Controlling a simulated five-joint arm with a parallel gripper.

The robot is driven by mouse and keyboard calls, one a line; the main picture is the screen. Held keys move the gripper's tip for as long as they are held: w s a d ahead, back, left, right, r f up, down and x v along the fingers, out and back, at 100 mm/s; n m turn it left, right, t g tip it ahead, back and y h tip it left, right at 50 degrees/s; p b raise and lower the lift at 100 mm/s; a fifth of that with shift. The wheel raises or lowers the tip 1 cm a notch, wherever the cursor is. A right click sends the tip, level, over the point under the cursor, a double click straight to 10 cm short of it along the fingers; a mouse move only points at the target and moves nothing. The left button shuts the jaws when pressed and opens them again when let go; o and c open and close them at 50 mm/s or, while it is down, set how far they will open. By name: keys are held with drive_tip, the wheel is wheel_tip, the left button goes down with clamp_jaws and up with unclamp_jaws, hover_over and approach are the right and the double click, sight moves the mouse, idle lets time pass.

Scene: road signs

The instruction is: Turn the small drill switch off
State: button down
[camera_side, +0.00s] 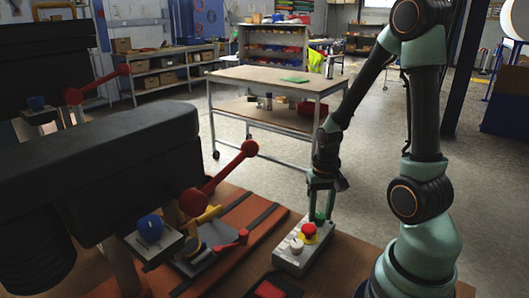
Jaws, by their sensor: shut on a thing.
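A grey control box (290,258) lies on the wooden bench. It carries a white knob (296,245), a red button (309,230) on a yellow ring, and a green knob (319,218) at its far end. My gripper (320,211) points down over that far end, its fingers on either side of the green knob and shut on it. The fingertips partly hide the knob, so its setting cannot be told. A blue knob (150,227) sits on a grey plate beside the dark machine. Which control is the small drill switch is not clear from this view.
A dark machine (100,160) with a red-knobbed lever (222,175) fills the left foreground; a similar one (45,45) stands behind it. A vise-like clamp (210,257) lies left of the control box. A wheeled table (270,80) stands behind, with open floor around it.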

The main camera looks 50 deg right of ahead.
sight(320, 215)
drive_tip(key=c, duration=0.7)
unclamp_jaws()
drive_tip(key=shift+c, duration=0.2)
wheel_tip(320, 215, up, 12)
drive_tip(key=shift+r, duration=0.1)
drive_tip(key=w+a+r+n+t, duration=0.2)
drive_tip(key=a+r+n, duration=0.1)
drive_tip(key=a, duration=0.4)
drive_tip(key=w+a+r+n+t, duration=0.2)
drive_tip(key=a+r+n+t, duration=0.1)
drive_tip(key=a+n, duration=0.3)
drive_tip(key=shift+a+r+t, duration=0.3)
drive_tip(key=shift+a+r, duration=0.45)
drive_tip(key=shift+a, duration=0.05)
